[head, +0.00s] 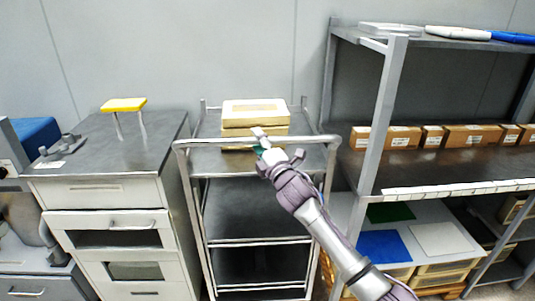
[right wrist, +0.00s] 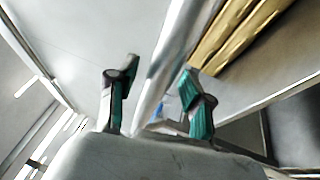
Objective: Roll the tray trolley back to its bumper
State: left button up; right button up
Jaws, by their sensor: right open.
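The tray trolley (head: 258,203) is a grey metal frame with several shelves, standing between a cabinet and a rack. Its round push bar (head: 225,143) crosses the front at the top. Boxes (head: 255,113) with white and tan sides are stacked on its top shelf. My right gripper (head: 266,145) is at the push bar. In the right wrist view the open fingers of the right gripper (right wrist: 157,90) stand on either side of the bar (right wrist: 172,60), which runs between them. I cannot tell whether they touch it. My left gripper is not in view. I cannot make out a bumper.
A drawer cabinet (head: 105,190) with a yellow-topped stand (head: 124,104) is close on the left. A shelf rack (head: 375,120) with several brown boxes (head: 388,137) is close on the right. A grey wall (head: 230,50) is behind the trolley.

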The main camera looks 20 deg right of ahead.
jog(key=v, duration=1.1)
jog(key=shift+d, duration=0.1)
jog(key=s+d+f+m+g+h, duration=0.1)
jog(key=d+f+m+g, duration=0.15)
jog(key=f, duration=0.95)
jog(key=s+d+f+m+g+h, duration=0.1)
jog(key=f+m+g, duration=0.15)
jog(key=f, duration=0.95)
jog(key=s+f+m+g, duration=0.2)
jog(key=s+f, duration=0.2)
jog(key=f, duration=0.3)
jog(key=s+d+f+m+g+h, duration=0.15)
jog(key=s+f, duration=0.25)
jog(key=f, duration=0.4)
jog(key=s+f+m+g+y, duration=0.1)
jog(key=s+f+m, duration=0.1)
jog(key=s+f, duration=0.35)
jog(key=s+f+m+g, duration=0.4)
jog(key=s+f+g, duration=0.1)
jog(key=s+f, duration=1.3)
jog(key=s+a+f+m+g, duration=0.1)
jog(key=s+f+m+g, duration=0.1)
jog(key=s, duration=0.9)
jog(key=s+a+f+m+g, duration=0.2)
jog(key=s+f, duration=0.1)
jog(key=s, duration=0.9)
jog(key=shift+f+h, duration=0.25)
jog(key=shift+h, duration=0.1)
